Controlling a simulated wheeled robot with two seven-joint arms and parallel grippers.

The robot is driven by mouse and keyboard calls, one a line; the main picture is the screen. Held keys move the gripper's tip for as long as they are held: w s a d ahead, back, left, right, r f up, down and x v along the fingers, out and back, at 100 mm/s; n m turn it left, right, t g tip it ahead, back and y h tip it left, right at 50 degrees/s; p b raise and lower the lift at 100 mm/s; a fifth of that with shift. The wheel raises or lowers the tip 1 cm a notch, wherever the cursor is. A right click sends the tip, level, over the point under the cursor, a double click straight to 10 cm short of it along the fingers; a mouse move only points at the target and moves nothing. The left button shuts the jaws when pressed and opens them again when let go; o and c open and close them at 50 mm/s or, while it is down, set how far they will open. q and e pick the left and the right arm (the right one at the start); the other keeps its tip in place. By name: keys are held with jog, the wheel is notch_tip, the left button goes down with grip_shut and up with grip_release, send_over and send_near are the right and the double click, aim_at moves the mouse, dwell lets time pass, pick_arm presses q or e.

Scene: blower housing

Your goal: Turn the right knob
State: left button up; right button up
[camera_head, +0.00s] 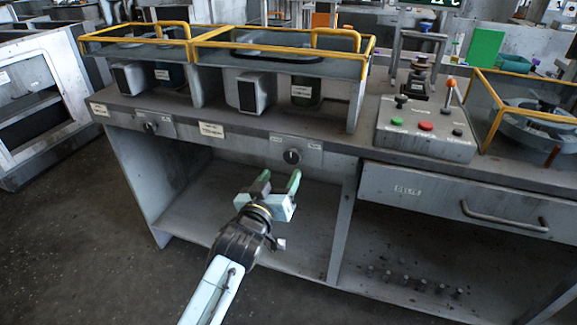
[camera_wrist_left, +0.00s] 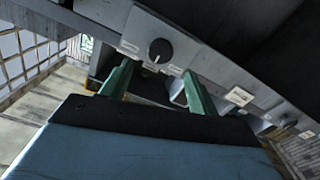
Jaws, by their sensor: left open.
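The right knob (camera_head: 292,156) is a round dark knob on a grey plate on the bench's front edge. A round dark knob with a white mark also shows in the left wrist view (camera_wrist_left: 160,50), ahead of and above the fingers. The left knob (camera_head: 151,127) sits on a similar plate further left. My left gripper (camera_head: 279,183) is open and empty, just below and in front of the right knob, apart from it. Its two green fingers (camera_wrist_left: 155,88) point toward the knob in the left wrist view. My right gripper is not in view.
The bench front (camera_head: 225,136) overhangs an open shelf (camera_head: 205,215). A control box (camera_head: 425,130) with buttons and levers stands on top at right. A drawer (camera_head: 450,198) with a handle is below it. Yellow-railed housings (camera_head: 280,60) stand at the back.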

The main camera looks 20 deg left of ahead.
aim_at(291, 158)
pick_arm(q)
jog(key=w+b, duration=0.1)
jog(key=w, duration=0.4)
jog(key=shift+w+d+f, duration=0.1)
jog(key=shift+w, duration=0.25)
jog(key=shift+w+b, duration=0.35)
jog(key=shift+w, duration=0.25)
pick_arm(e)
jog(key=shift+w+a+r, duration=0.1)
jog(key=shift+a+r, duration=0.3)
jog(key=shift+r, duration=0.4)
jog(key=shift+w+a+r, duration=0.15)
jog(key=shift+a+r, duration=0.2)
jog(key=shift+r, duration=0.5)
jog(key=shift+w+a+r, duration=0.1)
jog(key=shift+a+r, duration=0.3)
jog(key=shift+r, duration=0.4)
pick_arm(q)
jog(key=shift+c, duration=0.2)
jog(key=c, duration=0.9)
